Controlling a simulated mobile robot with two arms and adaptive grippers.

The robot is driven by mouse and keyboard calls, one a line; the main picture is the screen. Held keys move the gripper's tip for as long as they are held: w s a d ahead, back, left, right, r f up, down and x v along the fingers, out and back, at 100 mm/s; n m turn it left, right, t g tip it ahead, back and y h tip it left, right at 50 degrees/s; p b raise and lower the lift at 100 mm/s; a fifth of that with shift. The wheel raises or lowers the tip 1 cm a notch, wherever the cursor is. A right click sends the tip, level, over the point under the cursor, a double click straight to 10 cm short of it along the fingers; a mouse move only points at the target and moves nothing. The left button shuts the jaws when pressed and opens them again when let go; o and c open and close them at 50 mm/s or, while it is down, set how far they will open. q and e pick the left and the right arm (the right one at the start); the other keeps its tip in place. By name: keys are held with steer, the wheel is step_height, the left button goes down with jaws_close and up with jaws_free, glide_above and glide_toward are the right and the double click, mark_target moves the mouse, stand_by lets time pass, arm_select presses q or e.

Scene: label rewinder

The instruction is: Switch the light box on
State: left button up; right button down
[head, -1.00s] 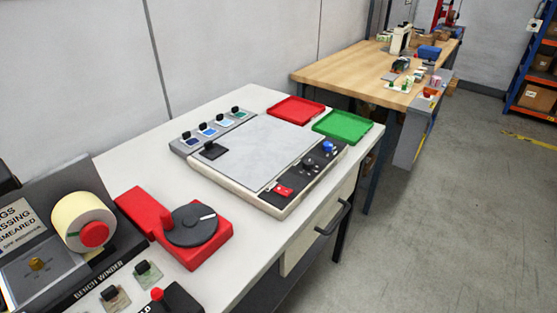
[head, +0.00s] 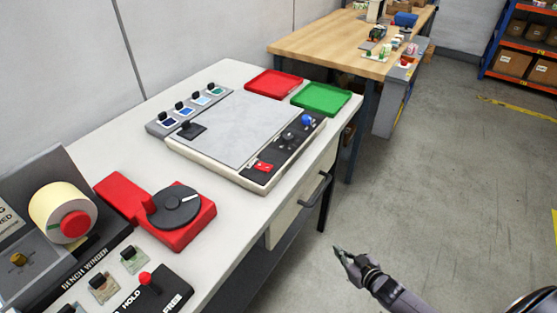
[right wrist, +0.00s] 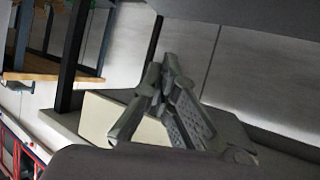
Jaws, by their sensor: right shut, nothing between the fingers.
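The light box (head: 236,128) lies on the white bench with a pale grey, unlit-looking top panel. A dark control strip runs along its right side, with a red rocker switch (head: 264,167) at the near end, dark knobs (head: 288,140) in the middle and a blue knob (head: 307,120) at the far end. My right gripper (head: 341,251) is out over the floor to the right of the bench, below and apart from the light box. It is shut and empty; its closed fingers also show in the right wrist view (right wrist: 160,80). My left gripper is not in view.
A red tray (head: 274,83) and a green tray (head: 321,98) lie beyond the light box. A red rotary device (head: 165,214) and the bench winder (head: 62,215) stand at the near left. A drawer handle (head: 318,190) sticks out from the bench front. A wooden table (head: 330,45) stands behind.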

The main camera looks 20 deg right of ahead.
steer(key=w+a+r+n+t+y, duration=0.1)
steer(key=w+a+r+t+y, duration=0.15)
steer(key=r, duration=0.75)
steer(key=w+a+r+n+t+y, duration=0.15)
steer(key=w+r, duration=0.25)
steer(key=r, duration=0.5)
steer(key=s+a+r+n+y, duration=0.1)
steer(key=a+r+y, duration=0.2)
steer(key=r, duration=0.5)
steer(key=s+a+r+n+y, duration=0.1)
steer(key=a+r+y, duration=0.3)
steer(key=r, duration=0.4)
steer(key=shift+r+n+g+p, duration=0.3)
steer(key=shift+n+p, duration=0.05)
steer(key=shift+n, duration=0.2)
steer(key=shift+w+a, duration=0.1)
step_height(320, 180, up, 2)
steer(key=p, duration=0.3)
glide_above(277, 173)
steer(key=shift+w+a+r, duration=0.2)
steer(key=f, duration=0.3)
steer(key=shift+s+d, duration=0.2)
steer(key=shift+s, duration=0.05)
steer(key=shift+s+d+f, duration=0.1)
steer(key=shift+s+f, duration=0.05)
steer(key=shift+f, duration=0.5)
